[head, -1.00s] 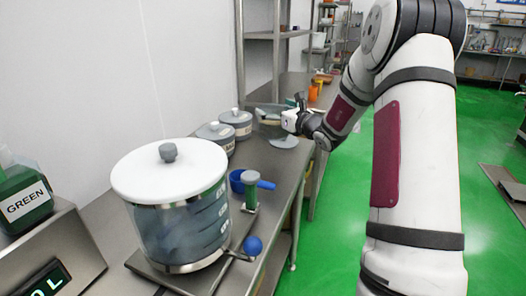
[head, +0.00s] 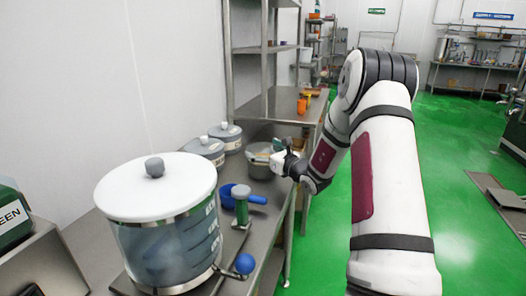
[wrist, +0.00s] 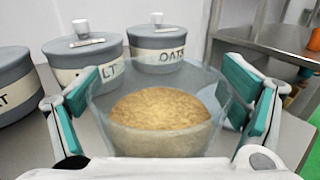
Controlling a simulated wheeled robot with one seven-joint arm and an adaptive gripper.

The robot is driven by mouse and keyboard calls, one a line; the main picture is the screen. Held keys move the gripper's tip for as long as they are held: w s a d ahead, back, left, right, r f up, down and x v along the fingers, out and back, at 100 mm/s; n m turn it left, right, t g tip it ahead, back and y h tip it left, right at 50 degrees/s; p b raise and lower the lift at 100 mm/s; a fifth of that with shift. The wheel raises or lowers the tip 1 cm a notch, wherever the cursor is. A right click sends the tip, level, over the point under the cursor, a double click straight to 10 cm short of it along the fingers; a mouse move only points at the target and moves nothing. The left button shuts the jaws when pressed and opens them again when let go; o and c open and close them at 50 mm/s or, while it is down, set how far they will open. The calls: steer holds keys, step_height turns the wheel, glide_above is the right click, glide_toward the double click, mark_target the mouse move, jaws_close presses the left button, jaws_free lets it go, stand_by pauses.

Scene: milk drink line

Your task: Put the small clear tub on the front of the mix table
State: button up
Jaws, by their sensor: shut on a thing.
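The small clear tub (wrist: 165,142) fills the middle of the wrist view, upright, with tan grainy stuff inside. My gripper (wrist: 163,95) is shut on it, with one teal-padded finger on each side. In the head view the tub (head: 261,165) shows over the table along the left wall, beyond the blue scoop, with my gripper (head: 281,163) at its right. The steel table (head: 262,222) runs along the wall. I cannot tell whether the tub's base touches it.
Lidded grey canisters, one marked OATS (wrist: 157,50), stand behind the tub. A large white-lidded clear vessel (head: 165,235), a blue scoop (head: 258,199) and a green-and-grey handle (head: 241,208) stand nearer. A steel shelf unit (head: 262,48) rises at the back. Green floor (head: 460,190) is open at right.

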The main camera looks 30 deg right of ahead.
steer(key=shift+r, duration=0.1)
steer(key=o, duration=1.7)
steer(key=shift+f, duration=0.2)
steer(key=shift+r, duration=0.1)
steer(key=shift+r, duration=0.1)
steer(key=s, duration=1.2)
steer(key=shift+d+p, duration=0.4)
